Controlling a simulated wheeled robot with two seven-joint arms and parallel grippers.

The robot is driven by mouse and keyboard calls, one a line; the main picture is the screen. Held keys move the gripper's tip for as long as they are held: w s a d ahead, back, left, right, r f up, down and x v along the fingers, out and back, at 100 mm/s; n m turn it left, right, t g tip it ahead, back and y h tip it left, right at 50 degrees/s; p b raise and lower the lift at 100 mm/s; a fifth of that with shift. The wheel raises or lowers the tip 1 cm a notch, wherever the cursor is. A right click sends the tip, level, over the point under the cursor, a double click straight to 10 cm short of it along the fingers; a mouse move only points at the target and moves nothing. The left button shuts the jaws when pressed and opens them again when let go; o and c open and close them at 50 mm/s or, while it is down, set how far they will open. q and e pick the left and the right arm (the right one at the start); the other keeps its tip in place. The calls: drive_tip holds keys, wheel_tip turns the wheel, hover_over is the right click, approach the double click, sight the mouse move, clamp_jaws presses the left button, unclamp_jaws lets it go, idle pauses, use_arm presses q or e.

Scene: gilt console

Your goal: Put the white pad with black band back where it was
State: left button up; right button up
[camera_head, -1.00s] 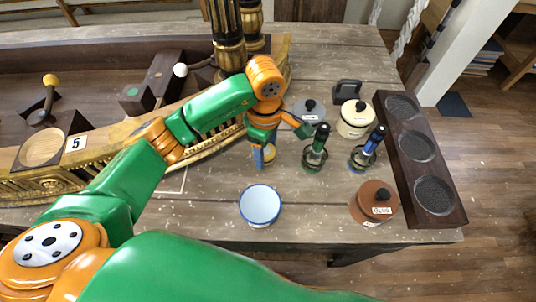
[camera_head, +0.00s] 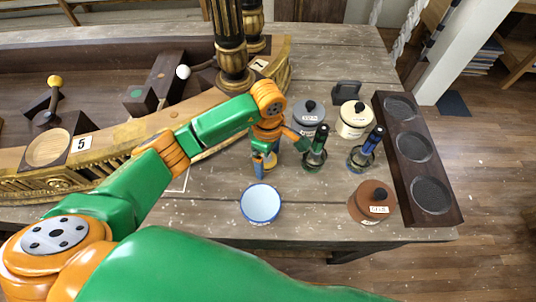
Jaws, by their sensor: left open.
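I cannot make out a white pad with a black band; it may be hidden by my arm or gripper. A round white disc-like thing with a blue rim (camera_head: 261,203) lies near the table's front edge, with no black band showing. My left gripper (camera_head: 267,160) is open and points down just behind it, left of the green-handled tool (camera_head: 316,150). A small yellowish and dark thing shows partly between or behind its fingers, too small to tell. My right gripper is not in view.
A dark rack with round recesses (camera_head: 447,203) lies beyond. The gilt console (camera_head: 110,158) fills the left.

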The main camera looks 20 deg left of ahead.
use_arm(q)
drive_tip(key=shift+r, duration=0.35)
wheel_tip(320, 180, up, 6)
drive_tip(key=shift+w+f+b, duration=0.1)
drive_tip(key=shift+f+b, duration=0.1)
drive_tip(key=shift+b, duration=0.75)
wheel_tip(320, 180, up, 6)
